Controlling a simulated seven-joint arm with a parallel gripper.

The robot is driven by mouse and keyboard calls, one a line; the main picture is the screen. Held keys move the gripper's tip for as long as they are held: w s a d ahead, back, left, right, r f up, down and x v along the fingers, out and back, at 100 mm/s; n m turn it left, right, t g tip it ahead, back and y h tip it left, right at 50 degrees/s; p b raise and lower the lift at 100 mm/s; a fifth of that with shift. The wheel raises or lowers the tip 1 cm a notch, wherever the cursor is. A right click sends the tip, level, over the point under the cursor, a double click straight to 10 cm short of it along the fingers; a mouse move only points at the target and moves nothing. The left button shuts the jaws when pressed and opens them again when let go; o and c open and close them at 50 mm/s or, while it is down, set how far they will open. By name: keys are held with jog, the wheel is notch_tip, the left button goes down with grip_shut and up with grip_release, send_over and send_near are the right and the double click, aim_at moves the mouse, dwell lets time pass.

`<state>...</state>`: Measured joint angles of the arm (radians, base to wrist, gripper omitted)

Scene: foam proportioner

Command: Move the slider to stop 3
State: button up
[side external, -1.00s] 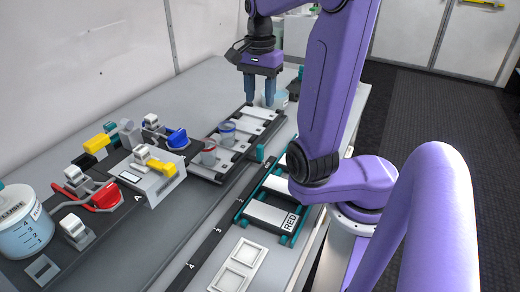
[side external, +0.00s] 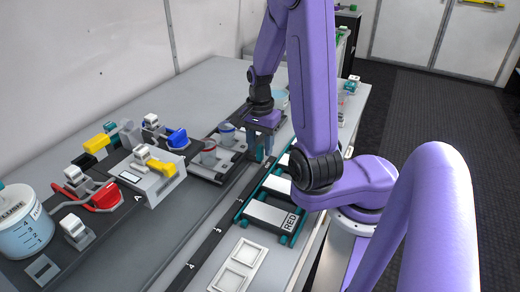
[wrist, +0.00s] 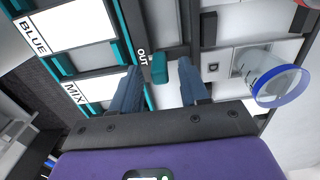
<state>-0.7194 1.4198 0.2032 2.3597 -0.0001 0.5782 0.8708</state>
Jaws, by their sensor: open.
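The slider is a small teal block (wrist: 159,68) on a dark rail, beside the OUT mark, in the wrist view. My gripper (wrist: 158,66) is open, with one finger on each side of the block; I cannot tell whether either finger touches it. In the side view my gripper (side external: 261,157) is low over the far end of the dark rail (side external: 228,215), and its fingers largely hide the slider. The rail runs toward the near edge with small numbered marks, hard to read, along it.
Right of the rail is a teal-edged rack of white plates (side external: 268,217), one marked RED. Left of it is a dark tray with clear cups (side external: 208,155); a blue-rimmed cup (wrist: 280,84) is close to my right finger.

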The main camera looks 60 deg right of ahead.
jog(key=shift+f, duration=0.95)
grip_shut()
jog(key=a, duration=2.5)
grip_release()
jog(key=shift+d, duration=0.1)
